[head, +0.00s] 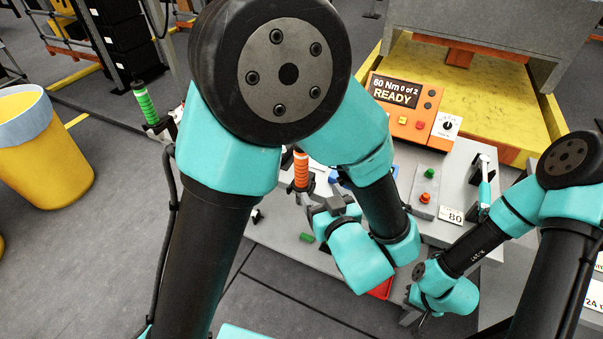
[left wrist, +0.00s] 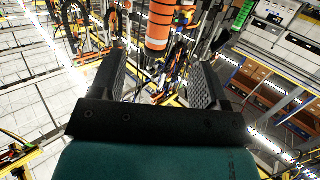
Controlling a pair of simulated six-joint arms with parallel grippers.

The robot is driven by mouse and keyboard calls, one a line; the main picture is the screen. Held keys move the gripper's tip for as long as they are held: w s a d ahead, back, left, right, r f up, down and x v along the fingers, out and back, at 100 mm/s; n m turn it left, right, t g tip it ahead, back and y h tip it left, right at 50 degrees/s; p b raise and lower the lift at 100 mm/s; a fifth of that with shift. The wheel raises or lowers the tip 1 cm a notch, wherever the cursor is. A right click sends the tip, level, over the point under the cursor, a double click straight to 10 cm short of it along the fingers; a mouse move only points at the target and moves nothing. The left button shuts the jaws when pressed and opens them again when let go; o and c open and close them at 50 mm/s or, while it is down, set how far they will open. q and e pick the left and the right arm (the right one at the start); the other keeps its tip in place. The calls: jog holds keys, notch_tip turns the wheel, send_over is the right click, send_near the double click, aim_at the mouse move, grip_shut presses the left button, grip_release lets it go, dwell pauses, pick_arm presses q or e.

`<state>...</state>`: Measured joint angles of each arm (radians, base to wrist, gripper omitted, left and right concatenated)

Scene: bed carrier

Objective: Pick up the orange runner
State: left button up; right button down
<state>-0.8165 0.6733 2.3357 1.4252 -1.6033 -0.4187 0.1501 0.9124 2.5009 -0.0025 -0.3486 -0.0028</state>
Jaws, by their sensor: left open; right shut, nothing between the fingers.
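The orange runner (head: 301,170) is an upright orange cylinder with pale bands and a dark lower end, just left of my left forearm in the head view. My left arm hides part of the space around it. In the left wrist view the orange runner (left wrist: 160,25) shows at the top, in line with the gap between the fingers. My left gripper (head: 318,205) is open and empty, close below the runner; its two fingers also show in the left wrist view (left wrist: 157,78). My right gripper (head: 409,316) is shut and empty at lower right, partly hidden by its wrist.
A similar green tool (head: 146,104) stands at the left. An orange controller (head: 402,108) reading "60 Nm 0 of 2 READY" sits on the grey bench, with a button box (head: 427,190) in front. A yellow bin (head: 45,155) stands on the floor at far left.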

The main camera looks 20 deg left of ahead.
aim_at(304, 168)
pick_arm(q)
jog(key=x, duration=0.8)
jog(key=shift+w+a, duration=0.15)
jog(key=shift+a, duration=0.05)
jog(key=shift+x, duration=2.6)
grip_shut()
